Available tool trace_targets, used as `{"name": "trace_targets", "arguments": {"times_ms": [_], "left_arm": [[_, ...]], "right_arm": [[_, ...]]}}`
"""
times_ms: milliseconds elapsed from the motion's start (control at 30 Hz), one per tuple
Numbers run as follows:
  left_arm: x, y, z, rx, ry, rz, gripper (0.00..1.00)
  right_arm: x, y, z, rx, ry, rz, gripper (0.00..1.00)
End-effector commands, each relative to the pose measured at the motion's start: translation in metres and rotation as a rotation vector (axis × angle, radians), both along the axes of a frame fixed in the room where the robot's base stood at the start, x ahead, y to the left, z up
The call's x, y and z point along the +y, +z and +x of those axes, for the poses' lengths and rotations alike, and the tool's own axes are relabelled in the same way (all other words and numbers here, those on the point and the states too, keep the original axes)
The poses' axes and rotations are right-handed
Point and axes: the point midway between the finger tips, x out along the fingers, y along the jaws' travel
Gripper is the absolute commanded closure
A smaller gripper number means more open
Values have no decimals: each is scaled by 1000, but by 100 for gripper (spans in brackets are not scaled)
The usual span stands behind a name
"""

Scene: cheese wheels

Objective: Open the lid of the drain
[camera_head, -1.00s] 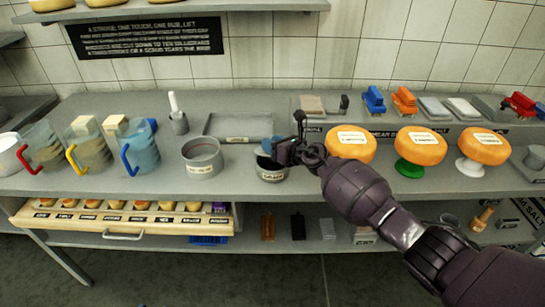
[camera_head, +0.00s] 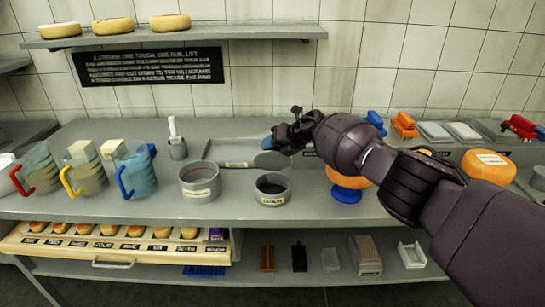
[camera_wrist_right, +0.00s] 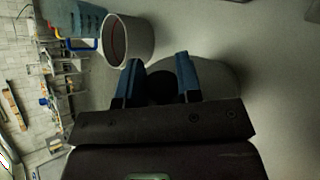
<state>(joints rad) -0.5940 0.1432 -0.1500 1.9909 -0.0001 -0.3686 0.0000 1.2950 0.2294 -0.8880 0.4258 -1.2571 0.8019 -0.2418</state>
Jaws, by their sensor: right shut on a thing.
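The drain (camera_head: 272,190) is a small grey, round pot with a white label on the worktop, and its top is open. Its lid (camera_head: 270,161), a flat grey disc, is above and behind the pot, apart from it. My right gripper (camera_head: 276,141) holds the lid from above. In the right wrist view the blue fingers of the right gripper (camera_wrist_right: 158,75) are closed around a dark knob (camera_wrist_right: 160,92), with the grey lid (camera_wrist_right: 222,78) spreading out to the right beneath them. My left gripper is not in view.
A larger grey pot (camera_head: 200,184) stands just left of the drain. Jugs with coloured handles (camera_head: 135,172) stand further left. A shallow grey tray (camera_head: 225,150) lies behind. A cheese wheel on a blue stand (camera_head: 346,194) is to the right, partly behind my arm.

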Motion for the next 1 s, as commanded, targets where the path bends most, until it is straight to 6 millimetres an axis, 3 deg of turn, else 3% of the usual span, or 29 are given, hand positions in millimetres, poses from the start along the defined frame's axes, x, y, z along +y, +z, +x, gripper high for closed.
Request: {"name": "trace_targets", "arguments": {"times_ms": [33,267,633,1000], "left_arm": [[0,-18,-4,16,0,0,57],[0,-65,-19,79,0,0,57],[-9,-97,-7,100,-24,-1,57],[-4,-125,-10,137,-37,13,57]], "right_arm": [[-1,-12,3,37,-1,-4,100],[-1,-18,15,182,-2,-4,100],[-1,-25,36,400,0,-3,100],[-2,-23,48,532,0,-6,100]]}}
